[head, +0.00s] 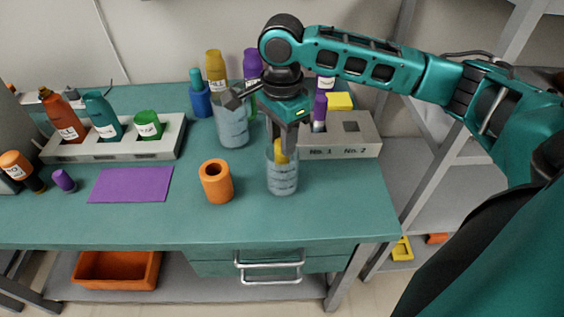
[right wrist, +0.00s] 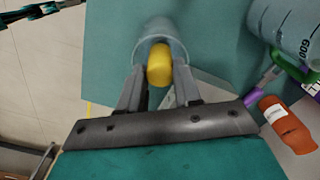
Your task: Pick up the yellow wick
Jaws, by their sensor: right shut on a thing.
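The yellow wick (head: 281,151) is a short yellow cylinder at the mouth of a clear beaker (head: 283,182) near the front right of the bench. My right gripper (head: 284,150) points down over this beaker and is shut on the wick. In the right wrist view, the wick (right wrist: 159,65) sits between the two fingers (right wrist: 159,88), with the round beaker wall (right wrist: 165,27) around it. I cannot tell how far its lower end reaches into the beaker. My left gripper is not in view.
An orange hollow cylinder (head: 216,181) stands left of the beaker. A larger beaker (head: 233,130) stands behind, close to my gripper. A grey block marked No. 1 and No. 2 (head: 367,138) is on the right. A purple mat (head: 131,184) and bottle rack (head: 112,150) are left.

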